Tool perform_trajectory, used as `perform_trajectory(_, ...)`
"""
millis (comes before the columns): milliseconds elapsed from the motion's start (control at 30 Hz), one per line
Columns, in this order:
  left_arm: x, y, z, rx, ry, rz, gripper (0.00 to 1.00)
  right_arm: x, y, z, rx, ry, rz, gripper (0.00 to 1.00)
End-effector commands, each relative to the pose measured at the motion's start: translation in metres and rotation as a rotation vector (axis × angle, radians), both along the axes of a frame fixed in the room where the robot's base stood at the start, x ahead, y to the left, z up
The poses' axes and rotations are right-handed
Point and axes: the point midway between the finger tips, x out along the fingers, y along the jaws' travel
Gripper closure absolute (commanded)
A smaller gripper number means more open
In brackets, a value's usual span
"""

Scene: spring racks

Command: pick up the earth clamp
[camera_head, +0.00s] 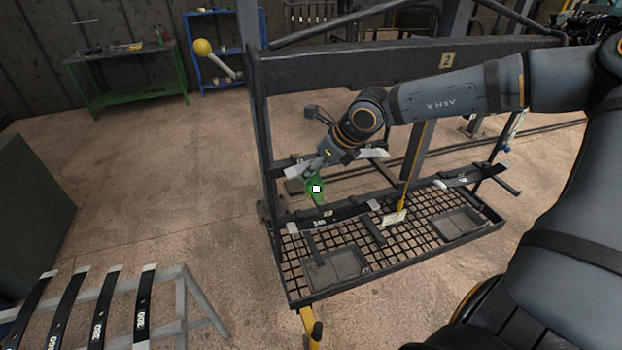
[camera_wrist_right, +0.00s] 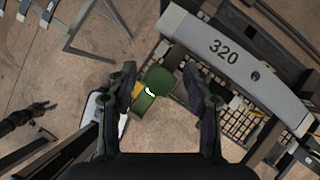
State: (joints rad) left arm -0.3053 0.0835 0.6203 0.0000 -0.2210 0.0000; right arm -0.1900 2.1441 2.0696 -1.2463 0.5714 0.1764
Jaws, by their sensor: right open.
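The earth clamp appears to be the green piece with a small white patch (camera_head: 316,188), just below my right gripper at the left side of the spring rack. It also shows in the right wrist view (camera_wrist_right: 157,80), lying between the two fingers. My right gripper (camera_head: 314,172) reaches in from the right; in its wrist view (camera_wrist_right: 163,88) the fingers stand apart on either side of the green piece. I cannot tell whether either finger touches it. The clamp's lower part is hard to make out. My left gripper does not show in the head view.
A dark frame (camera_head: 345,68) marked 2 stands over a mesh tray (camera_head: 290,268) with shallow bins. Several leaves rest on a grey trestle (camera_head: 203,300) at lower left. Open floor (camera_head: 150,190) lies left.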

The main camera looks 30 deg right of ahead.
Motion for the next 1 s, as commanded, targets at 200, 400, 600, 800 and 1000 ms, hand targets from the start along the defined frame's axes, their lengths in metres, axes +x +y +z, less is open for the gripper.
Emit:
perform_trajectory(200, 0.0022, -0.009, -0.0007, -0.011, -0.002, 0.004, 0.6, 0.0001, 0.0003, -0.0005, 0.0, -0.001, 0.0, 0.49)
perform_trajectory(400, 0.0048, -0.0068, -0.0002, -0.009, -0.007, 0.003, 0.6, 0.0001, 0.0003, -0.0003, 0.0, -0.001, 0.0, 0.77)
perform_trajectory(600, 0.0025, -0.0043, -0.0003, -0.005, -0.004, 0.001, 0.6, 0.0, 0.0002, -0.0005, 0.0, 0.0, 0.0, 1.0)
perform_trajectory(800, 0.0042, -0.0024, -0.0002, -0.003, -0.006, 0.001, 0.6, -0.0001, 0.0004, -0.0009, 0.001, 0.0, 0.001, 1.0)
perform_trajectory(1000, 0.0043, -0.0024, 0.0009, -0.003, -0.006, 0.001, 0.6, -0.0002, -0.0005, 0.0017, 0.001, 0.002, -0.001, 1.0)
